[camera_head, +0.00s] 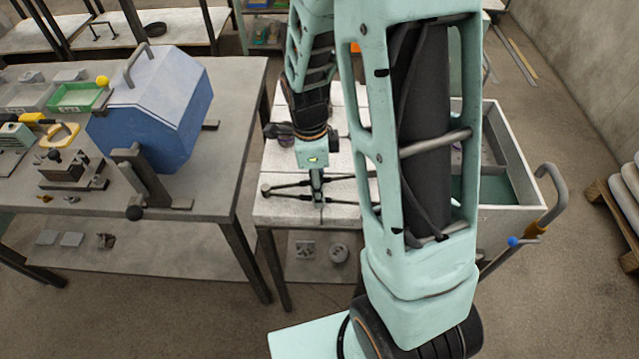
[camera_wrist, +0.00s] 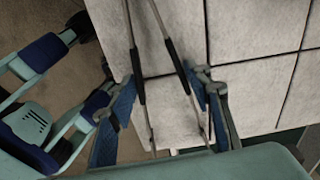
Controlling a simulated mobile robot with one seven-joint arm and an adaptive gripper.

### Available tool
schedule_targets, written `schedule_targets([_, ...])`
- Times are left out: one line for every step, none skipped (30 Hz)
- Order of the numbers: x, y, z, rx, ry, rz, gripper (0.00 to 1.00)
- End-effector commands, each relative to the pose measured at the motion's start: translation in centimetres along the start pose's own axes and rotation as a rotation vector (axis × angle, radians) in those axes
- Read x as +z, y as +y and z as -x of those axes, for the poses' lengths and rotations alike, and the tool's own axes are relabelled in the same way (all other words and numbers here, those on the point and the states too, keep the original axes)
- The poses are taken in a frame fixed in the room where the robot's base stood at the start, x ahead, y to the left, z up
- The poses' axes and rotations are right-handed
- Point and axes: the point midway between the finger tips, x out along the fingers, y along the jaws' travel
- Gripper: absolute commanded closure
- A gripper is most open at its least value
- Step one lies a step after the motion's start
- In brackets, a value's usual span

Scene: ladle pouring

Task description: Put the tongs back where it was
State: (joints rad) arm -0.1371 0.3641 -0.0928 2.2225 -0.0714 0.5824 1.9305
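The tongs (camera_head: 288,186) are long thin metal rods with dark sleeves, at the pale tiled table top in the head view. In the wrist view the tongs (camera_wrist: 161,29) run from the top edge down between my fingers, their two arms apart. My gripper (camera_head: 316,194) points down over the tongs at the table's front part. In the wrist view my gripper (camera_wrist: 165,85) has its blue-padded fingers wide apart, one on each side of the dark sleeves. The pads are very near the sleeves; I cannot tell whether they touch. My arm hides the tongs' right part in the head view.
A grey workbench (camera_head: 225,110) stands at the left with a blue faceted container (camera_head: 165,110), a green tray (camera_head: 78,96) and small tools. A grey cart (camera_head: 505,215) with a raised handle stands to the right of the tiled table. Bare tiles (camera_head: 335,215) show around the tongs.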

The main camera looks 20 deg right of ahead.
Motion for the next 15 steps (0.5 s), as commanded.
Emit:
schedule_targets([0.00, -0.03, -0.08, 0.000, 0.000, 0.000, 0.57])
schedule_targets([0.01, -0.03, -0.20, 0.000, 0.000, 0.000, 0.57])
schedule_targets([0.03, -0.03, -0.37, 0.000, 0.000, 0.000, 0.57])
schedule_targets([0.02, -0.01, -0.38, 0.000, 0.000, 0.000, 0.53])
schedule_targets([0.01, -0.02, -0.28, 0.000, 0.000, 0.000, 0.50])
schedule_targets([0.00, -0.02, -0.26, 0.000, 0.000, 0.000, 0.45])
schedule_targets([0.00, -0.02, -0.26, 0.000, 0.000, 0.000, 0.42])
schedule_targets([0.00, -0.02, -0.26, 0.000, 0.000, 0.000, 0.39])
schedule_targets([0.00, -0.02, -0.26, 0.000, 0.000, 0.000, 0.37])
schedule_targets([0.00, -0.02, -0.25, 0.000, 0.000, 0.000, 0.37])
schedule_targets([0.00, -0.02, -0.25, 0.000, 0.000, 0.000, 0.37])
schedule_targets([0.00, -0.03, -0.25, 0.000, 0.000, 0.000, 0.37])
schedule_targets([0.00, -0.03, -0.25, 0.000, 0.000, 0.000, 0.37])
schedule_targets([0.00, -0.03, -0.25, 0.000, 0.000, 0.000, 0.37])
schedule_targets([-0.01, -0.03, -0.25, 0.000, 0.000, 0.000, 0.37])
